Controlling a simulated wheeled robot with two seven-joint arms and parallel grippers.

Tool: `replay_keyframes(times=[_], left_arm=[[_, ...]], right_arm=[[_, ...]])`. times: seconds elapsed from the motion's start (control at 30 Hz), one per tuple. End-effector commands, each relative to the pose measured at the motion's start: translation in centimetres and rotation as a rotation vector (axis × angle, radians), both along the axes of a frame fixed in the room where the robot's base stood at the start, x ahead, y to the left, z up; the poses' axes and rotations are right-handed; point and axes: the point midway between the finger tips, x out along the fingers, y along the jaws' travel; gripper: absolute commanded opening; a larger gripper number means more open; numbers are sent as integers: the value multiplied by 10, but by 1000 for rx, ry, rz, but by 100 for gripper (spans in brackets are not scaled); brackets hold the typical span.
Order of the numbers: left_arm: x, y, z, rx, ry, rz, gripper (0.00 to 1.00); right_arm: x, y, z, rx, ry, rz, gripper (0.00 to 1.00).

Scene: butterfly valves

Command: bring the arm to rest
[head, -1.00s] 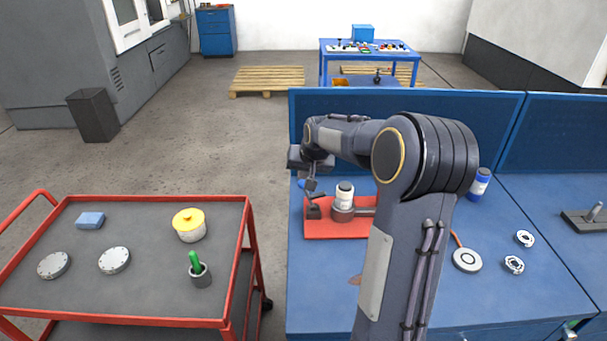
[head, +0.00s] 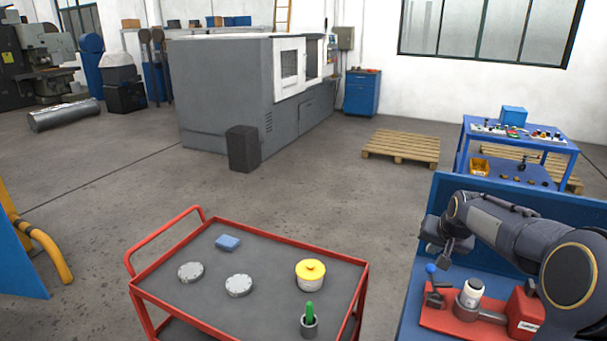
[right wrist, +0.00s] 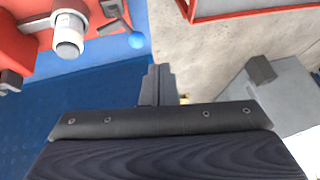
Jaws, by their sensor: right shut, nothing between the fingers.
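My right arm (head: 515,235) reaches across the blue workbench (head: 409,315) from the right. My right gripper (head: 447,249) is shut and empty, above the left end of a red fixture (head: 447,322). In the right wrist view its closed fingers (right wrist: 157,84) point toward the gap between bench and trolley. The fixture holds a white-topped cylinder (head: 472,290) in a grey clamp. A lever with a blue ball knob (head: 431,268) stands at its left; the knob also shows in the right wrist view (right wrist: 136,41), apart from the fingers. My left gripper is not in view.
A blue panel (head: 520,205) backs the bench.

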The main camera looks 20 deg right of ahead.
Motion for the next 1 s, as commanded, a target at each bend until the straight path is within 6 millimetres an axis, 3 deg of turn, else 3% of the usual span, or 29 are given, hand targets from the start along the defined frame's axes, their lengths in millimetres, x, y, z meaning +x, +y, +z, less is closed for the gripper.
replay_keyframes(times=[0.13, 0.23, 0.4, 0.5, 0.6, 0.7, 0.8, 1.0], left_arm=[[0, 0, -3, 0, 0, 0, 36], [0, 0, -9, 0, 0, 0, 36], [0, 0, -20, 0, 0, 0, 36], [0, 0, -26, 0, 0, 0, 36], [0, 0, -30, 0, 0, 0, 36], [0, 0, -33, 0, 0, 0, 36], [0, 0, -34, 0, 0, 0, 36], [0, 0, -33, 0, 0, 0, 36]], right_arm=[[-14, 17, 6, 27, -8, 27, 0], [-45, 54, 14, 78, -22, 89, 0], [-130, 147, 18, 168, -43, 276, 0], [-183, 195, 6, 193, -43, 389, 0], [-227, 232, -12, 200, -38, 485, 0], [-258, 255, -30, 198, -32, 551, 0], [-276, 267, -41, 194, -25, 589, 0], [-282, 271, -46, 194, -20, 603, 0]])
